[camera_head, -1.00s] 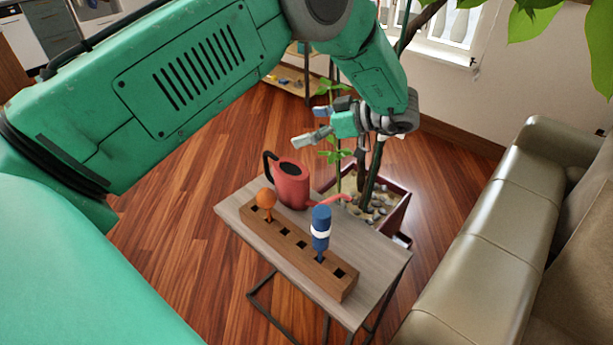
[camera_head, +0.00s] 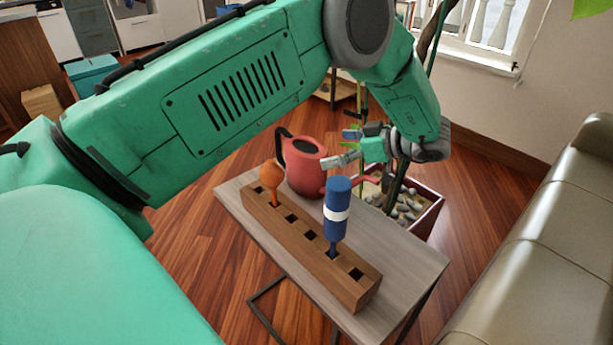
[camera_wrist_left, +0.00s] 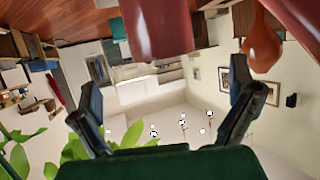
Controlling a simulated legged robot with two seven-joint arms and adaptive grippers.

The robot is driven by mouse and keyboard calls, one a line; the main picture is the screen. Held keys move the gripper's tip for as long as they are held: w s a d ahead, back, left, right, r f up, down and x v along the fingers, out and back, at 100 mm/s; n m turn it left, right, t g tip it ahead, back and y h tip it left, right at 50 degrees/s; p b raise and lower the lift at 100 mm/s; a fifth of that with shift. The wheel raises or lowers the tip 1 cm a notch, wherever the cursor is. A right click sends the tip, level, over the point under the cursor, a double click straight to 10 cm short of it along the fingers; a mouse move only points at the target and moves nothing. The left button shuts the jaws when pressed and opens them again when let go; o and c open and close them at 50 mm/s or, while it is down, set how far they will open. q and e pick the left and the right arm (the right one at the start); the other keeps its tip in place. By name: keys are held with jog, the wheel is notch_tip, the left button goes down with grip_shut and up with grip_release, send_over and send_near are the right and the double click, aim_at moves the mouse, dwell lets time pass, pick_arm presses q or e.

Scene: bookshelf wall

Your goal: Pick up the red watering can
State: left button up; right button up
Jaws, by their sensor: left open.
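The red watering can (camera_head: 306,170) stands upright on the far side of a small grey wood-topped table (camera_head: 400,262). Its black handle is on the left and its thin red spout points right. My left gripper (camera_head: 344,148) is open and empty, just right of the can's upper body, with its fingers pointing left towards it. The spout is partly hidden behind the gripper and the blue tool. In the left wrist view the two fingers (camera_wrist_left: 168,110) are spread wide, and the can (camera_wrist_left: 155,28) shows at the top, beyond the fingertips. My right gripper is out of view.
A wooden block with square holes (camera_head: 310,252) lies along the table's front, holding an orange-handled tool (camera_head: 271,176) and a blue-handled tool (camera_head: 336,207). A planter (camera_head: 428,212) with stones and a plant stands behind the table. A sofa (camera_head: 560,235) is on the right.

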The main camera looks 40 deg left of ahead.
aim_at(310, 147)
pick_arm(q)
notch_tip(310, 147, down, 5)
jog(key=b, duration=0.3)
jog(key=shift+s+a+f, duration=0.1)
jog(key=shift+s+a, duration=0.05)
jog(key=shift+a, duration=0.1)
jog(key=b+x, duration=0.1)
jog(key=x, duration=0.2)
jog(key=b+x, duration=0.1)
jog(key=x, duration=0.2)
jog(key=shift+a, duration=0.45)
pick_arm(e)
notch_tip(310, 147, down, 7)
pick_arm(q)
jog(key=shift+d, duration=0.15)
jog(key=c, duration=1.6)
notch_tip(310, 147, up, 10)
jog(key=p, duration=0.3)
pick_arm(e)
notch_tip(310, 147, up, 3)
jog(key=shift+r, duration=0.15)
